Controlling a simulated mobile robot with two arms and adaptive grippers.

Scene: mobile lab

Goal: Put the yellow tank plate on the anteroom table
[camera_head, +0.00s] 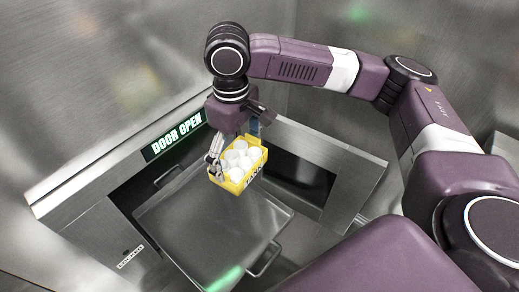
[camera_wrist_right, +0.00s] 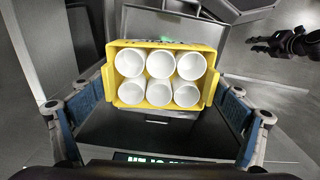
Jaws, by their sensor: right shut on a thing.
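The yellow tank plate (camera_head: 236,184) is a small yellow crate holding several white round cups or tubes, with dark lettering on its side. It also shows in the right wrist view (camera_wrist_right: 160,46), upright between the blue finger pads. My right gripper (camera_head: 237,150) is shut on its two ends and holds it above a metal tray, apart from it. A dark jointed gripper, apparently my left (camera_wrist_right: 289,44), shows at the right of the wrist view; its jaw state is unclear. I cannot pick out the anteroom table for certain.
A bare metal tray (camera_head: 190,226) with side handles lies below the plate, within a steel-framed opening. A lit sign (camera_head: 172,138) reading "DOOR OPEN" is on the frame. A dark recess (camera_head: 300,178) is right of the plate. Steel walls stand close behind.

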